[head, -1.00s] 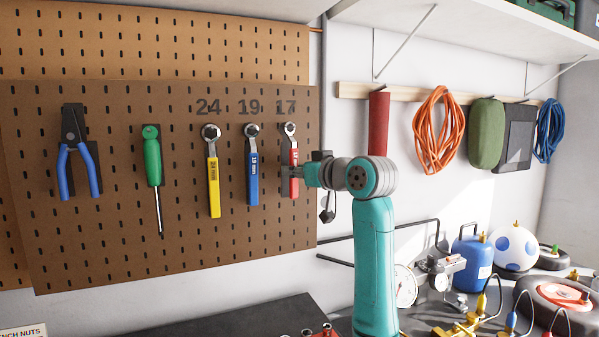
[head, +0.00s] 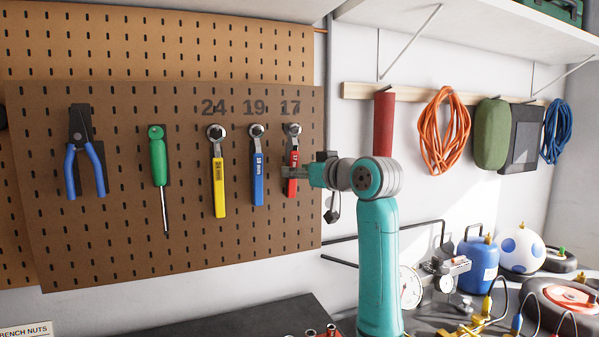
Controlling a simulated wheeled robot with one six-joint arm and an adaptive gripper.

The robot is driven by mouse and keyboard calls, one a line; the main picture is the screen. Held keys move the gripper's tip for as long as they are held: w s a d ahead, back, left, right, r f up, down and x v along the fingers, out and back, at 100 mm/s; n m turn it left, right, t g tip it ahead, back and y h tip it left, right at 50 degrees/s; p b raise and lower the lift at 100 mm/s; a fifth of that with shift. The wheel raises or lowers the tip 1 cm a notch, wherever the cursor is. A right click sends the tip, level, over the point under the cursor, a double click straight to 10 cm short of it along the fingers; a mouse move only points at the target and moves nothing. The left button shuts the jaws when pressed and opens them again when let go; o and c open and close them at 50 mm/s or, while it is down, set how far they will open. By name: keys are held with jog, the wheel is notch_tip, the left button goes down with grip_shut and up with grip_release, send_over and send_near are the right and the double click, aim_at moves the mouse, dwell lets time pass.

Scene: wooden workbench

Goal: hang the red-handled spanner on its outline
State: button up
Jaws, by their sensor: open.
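The red-handled spanner (head: 292,158) hangs upright on the brown pegboard (head: 110,240) under the number 17, at the right end of the row. Its ring end is at the top, and a dark outline shows beside it. My gripper (head: 287,172) is at the spanner's handle, reaching in from the right. The gripper is open, its fingers close to the handle and covering part of it. Whether they touch the handle cannot be told at this size.
A blue spanner (head: 257,170) hangs under 19 and a yellow one (head: 218,175) under 24, just left. A green screwdriver (head: 158,165) and blue pliers (head: 82,160) hang further left. A red roll (head: 383,122) and orange cable (head: 443,130) hang at right.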

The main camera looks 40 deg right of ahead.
jog(key=shift+s, duration=0.1)
jog(key=s+r, duration=0.1)
jog(key=s, duration=1)
jog(key=shift+s, duration=0.35)
jog(key=shift+a, duration=0.1)
